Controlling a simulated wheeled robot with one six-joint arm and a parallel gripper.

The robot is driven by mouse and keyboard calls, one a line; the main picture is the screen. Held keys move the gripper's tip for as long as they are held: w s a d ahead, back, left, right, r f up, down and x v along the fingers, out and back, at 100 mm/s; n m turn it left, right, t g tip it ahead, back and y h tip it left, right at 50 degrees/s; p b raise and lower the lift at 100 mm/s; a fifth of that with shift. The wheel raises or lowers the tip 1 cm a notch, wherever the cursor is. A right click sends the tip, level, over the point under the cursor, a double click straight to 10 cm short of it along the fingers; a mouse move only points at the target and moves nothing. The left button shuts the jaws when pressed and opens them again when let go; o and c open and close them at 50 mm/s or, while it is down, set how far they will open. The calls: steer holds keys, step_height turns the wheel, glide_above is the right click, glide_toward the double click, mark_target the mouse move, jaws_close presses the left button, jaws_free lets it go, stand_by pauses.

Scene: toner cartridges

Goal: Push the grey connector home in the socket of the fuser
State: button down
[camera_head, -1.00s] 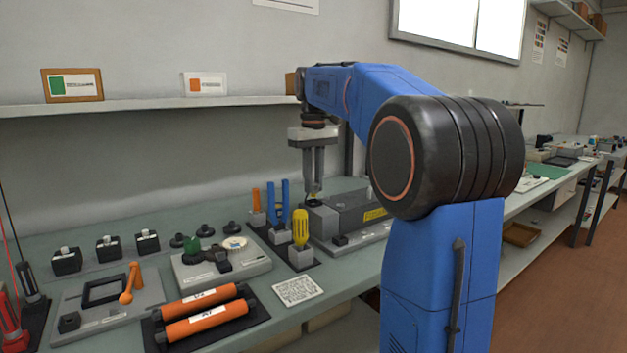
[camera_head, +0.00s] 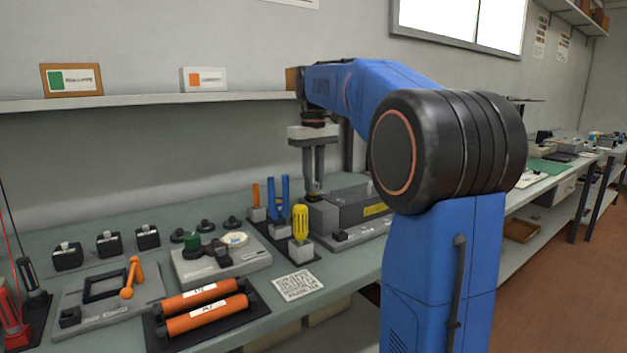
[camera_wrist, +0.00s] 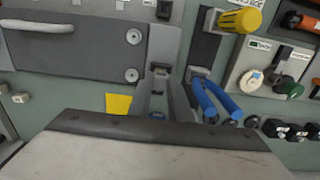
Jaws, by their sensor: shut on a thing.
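The fuser (camera_head: 362,207) is a dark grey unit with a yellow label on a grey base, on the bench below my arm. A lighter grey socket block (camera_head: 322,214) stands at its left end; it also shows in the wrist view (camera_wrist: 164,45). My gripper (camera_head: 314,193) points straight down over the top of this block. In the wrist view its fingers (camera_wrist: 161,76) are shut on the small grey connector (camera_wrist: 160,70), which shows only partly between the tips. The fingers hide the rest, so I cannot tell how deep the connector sits.
Blue-handled pliers (camera_head: 279,200) and a yellow-handled screwdriver (camera_head: 300,223) stand upright in holders close left of the fuser. Orange toner cartridges (camera_head: 205,307) lie in a dark tray at the front. A printed code card (camera_head: 298,285) lies flat near the bench edge.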

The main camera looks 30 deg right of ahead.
steer(key=shift+f, duration=0.75)
stand_by(0.7)
steer(key=c, duration=1.6)
jaws_free()
steer(key=shift+o, duration=0.2)
step_height(320, 180, up, 17)
steer(key=shift+r, duration=0.2)
